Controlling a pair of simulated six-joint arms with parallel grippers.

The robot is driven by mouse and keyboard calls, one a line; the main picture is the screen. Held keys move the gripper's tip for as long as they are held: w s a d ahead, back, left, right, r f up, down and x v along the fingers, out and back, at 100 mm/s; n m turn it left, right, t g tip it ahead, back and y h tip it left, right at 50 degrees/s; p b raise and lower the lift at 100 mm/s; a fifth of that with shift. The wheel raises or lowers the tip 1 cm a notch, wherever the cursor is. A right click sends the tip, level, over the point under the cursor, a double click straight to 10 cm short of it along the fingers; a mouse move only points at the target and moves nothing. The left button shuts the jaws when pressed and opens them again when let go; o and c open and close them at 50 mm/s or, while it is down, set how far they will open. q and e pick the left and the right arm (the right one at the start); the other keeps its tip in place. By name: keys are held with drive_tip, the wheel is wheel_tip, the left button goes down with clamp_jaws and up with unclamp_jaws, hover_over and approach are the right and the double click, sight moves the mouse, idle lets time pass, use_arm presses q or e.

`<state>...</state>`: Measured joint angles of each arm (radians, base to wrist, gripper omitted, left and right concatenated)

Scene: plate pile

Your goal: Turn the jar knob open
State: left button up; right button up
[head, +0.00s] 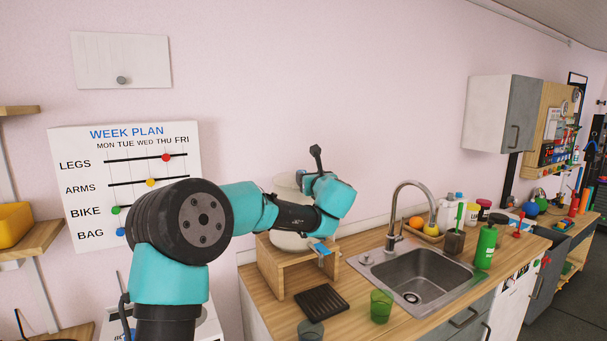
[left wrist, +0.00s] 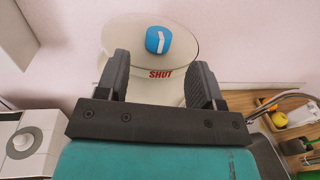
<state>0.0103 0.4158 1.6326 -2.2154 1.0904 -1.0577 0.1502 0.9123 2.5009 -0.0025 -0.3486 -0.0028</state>
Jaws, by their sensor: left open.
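The pale jar (left wrist: 150,88) shows in the left wrist view with a wide round lid (left wrist: 118,42). A blue knob (left wrist: 158,40) with a white mark sits on the lid. Red lettering on the jar reads SHUT. My left gripper (left wrist: 160,66) is open, its two dark fingers on either side of the jar in this view, with the knob beyond the fingertips. I cannot tell whether they touch it. In the head view the jar (head: 290,242) stands on a wooden stand (head: 271,268), largely hidden behind my left arm. My right gripper is not in view.
A sink (head: 420,273) with a curved tap (head: 408,184) lies right of the stand. A black rack (head: 321,301) and green glass (head: 381,306) are in front. A green bottle (head: 486,246) stands by the sink. The week plan board (head: 180,140) hangs at left.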

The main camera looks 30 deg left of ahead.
sight(303, 172)
use_arm(q)
drive_tip(key=x, duration=0.6)
drive_tip(key=shift+w+a, duration=0.1)
drive_tip(key=shift+w, duration=0.05)
drive_tip(key=shift+c, duration=0.4)
drive_tip(key=c, duration=0.8)
drive_tip(key=shift+c, duration=0.2)
